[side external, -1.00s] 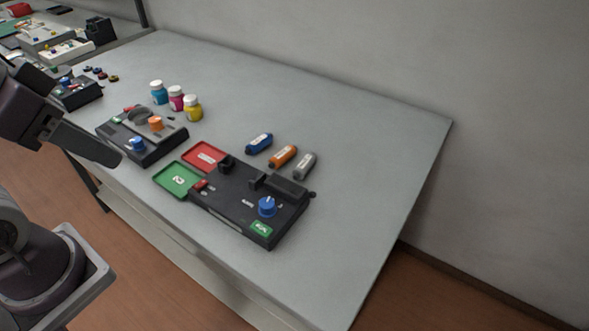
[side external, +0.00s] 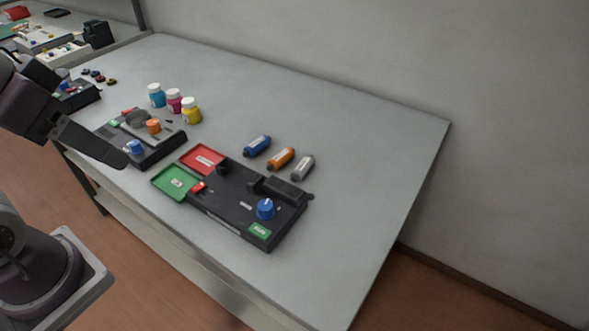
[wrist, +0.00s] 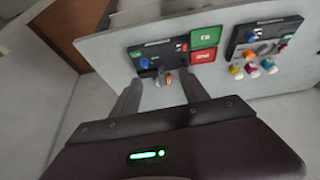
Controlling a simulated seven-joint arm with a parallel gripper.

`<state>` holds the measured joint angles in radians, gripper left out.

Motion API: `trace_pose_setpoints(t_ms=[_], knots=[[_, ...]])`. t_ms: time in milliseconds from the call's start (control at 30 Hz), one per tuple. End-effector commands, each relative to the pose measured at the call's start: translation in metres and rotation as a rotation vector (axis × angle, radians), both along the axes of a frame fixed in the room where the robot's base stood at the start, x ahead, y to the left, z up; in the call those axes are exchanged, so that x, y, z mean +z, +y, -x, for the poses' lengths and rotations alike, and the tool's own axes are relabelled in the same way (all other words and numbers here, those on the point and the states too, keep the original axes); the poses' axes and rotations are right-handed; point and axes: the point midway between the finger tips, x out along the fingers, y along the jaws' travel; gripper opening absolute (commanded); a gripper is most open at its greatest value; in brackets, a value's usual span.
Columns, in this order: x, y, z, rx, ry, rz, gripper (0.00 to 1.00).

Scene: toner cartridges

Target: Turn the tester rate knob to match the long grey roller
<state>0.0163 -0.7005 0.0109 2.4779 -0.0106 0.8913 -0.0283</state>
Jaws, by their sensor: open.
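The black tester (side external: 235,205) lies near the table's front edge, with a blue rate knob (side external: 266,208) that has a white pointer line. The knob also shows in the wrist view (wrist: 144,64). A grey roller (side external: 303,167) lies behind the tester, right of an orange one (side external: 281,158) and a blue one (side external: 257,146). Their labels are too small to read. My gripper (side external: 122,160) is in the air at the left, well away from the knob. In the wrist view its two fingers (wrist: 160,84) are spread apart with nothing held.
A green tray (side external: 167,182) and a red tray (side external: 202,154) adjoin the tester's left end. A second black device (side external: 150,153) and blue, magenta and yellow bottles (side external: 175,102) stand further left. The table's right side is clear.

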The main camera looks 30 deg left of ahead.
Motion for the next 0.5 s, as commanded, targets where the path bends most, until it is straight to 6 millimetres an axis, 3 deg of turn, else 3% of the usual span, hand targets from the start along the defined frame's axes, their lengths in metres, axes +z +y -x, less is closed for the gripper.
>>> trace_pose_setpoints(t_ms=[133, 233, 300, 400, 500], knots=[[-0.006, -0.020, -0.060, 0.131, 0.149, 0.146, 0.52], [-0.033, -0.040, -0.114, 0.287, 0.272, 0.218, 0.52], [-0.065, -0.054, -0.148, 0.404, 0.344, 0.234, 0.52], [-0.118, -0.071, -0.184, 0.555, 0.414, 0.220, 0.52], [-0.163, -0.080, -0.203, 0.666, 0.445, 0.189, 0.52]])
